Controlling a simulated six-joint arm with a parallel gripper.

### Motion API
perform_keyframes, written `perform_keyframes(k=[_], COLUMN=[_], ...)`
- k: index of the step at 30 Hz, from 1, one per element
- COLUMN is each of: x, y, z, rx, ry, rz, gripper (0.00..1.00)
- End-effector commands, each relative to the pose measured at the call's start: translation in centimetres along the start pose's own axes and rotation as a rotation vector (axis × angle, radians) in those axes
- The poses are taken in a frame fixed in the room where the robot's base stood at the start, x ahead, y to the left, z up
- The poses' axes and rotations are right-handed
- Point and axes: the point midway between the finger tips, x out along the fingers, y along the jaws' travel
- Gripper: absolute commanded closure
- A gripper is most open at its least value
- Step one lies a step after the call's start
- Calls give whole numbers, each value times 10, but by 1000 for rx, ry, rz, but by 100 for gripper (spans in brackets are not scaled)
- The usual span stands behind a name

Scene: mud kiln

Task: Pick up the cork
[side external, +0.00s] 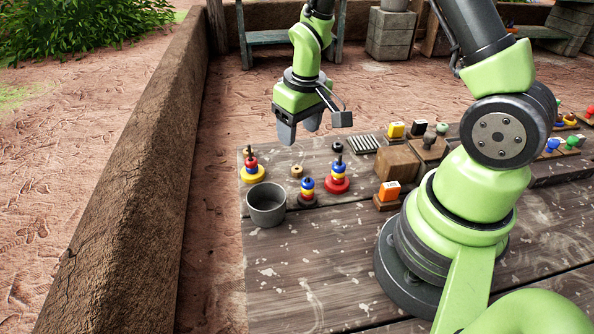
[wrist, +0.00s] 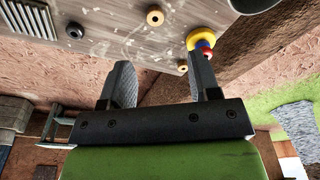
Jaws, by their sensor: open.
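A small tan piece, which looks like the cork (wrist: 182,67), lies near the table's edge in the wrist view, between the fingertips and nearer the right finger. In the side view the cork (side external: 248,149) is a small brownish spot behind the yellow-based ring stack, partly hidden by it. My gripper (side external: 300,130) is open and empty, pointing down above the far edge of the table, to the right of the cork. Its two fingers also show apart in the wrist view (wrist: 160,72).
The yellow-based ring stack (side external: 253,172) stands close to the cork. A grey cup (side external: 267,208), a tan ring (side external: 297,171), a dark ring (side external: 337,147) and two other ring stacks are nearby. Wooden blocks and stamps (side external: 397,160) stand right. The front left table is clear.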

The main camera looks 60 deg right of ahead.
Motion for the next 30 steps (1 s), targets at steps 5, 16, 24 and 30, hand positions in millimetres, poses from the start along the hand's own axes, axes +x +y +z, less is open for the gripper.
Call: perform_keyframes(k=[5,16,24,30], x=[22,58,96,106], y=[2,3,7,7], z=[2,2,4,3], rx=[-5,-3,-3,-4], ry=[-14,-12,-12,-9], rz=[2,1,1,2], gripper=[44,44,44,44])
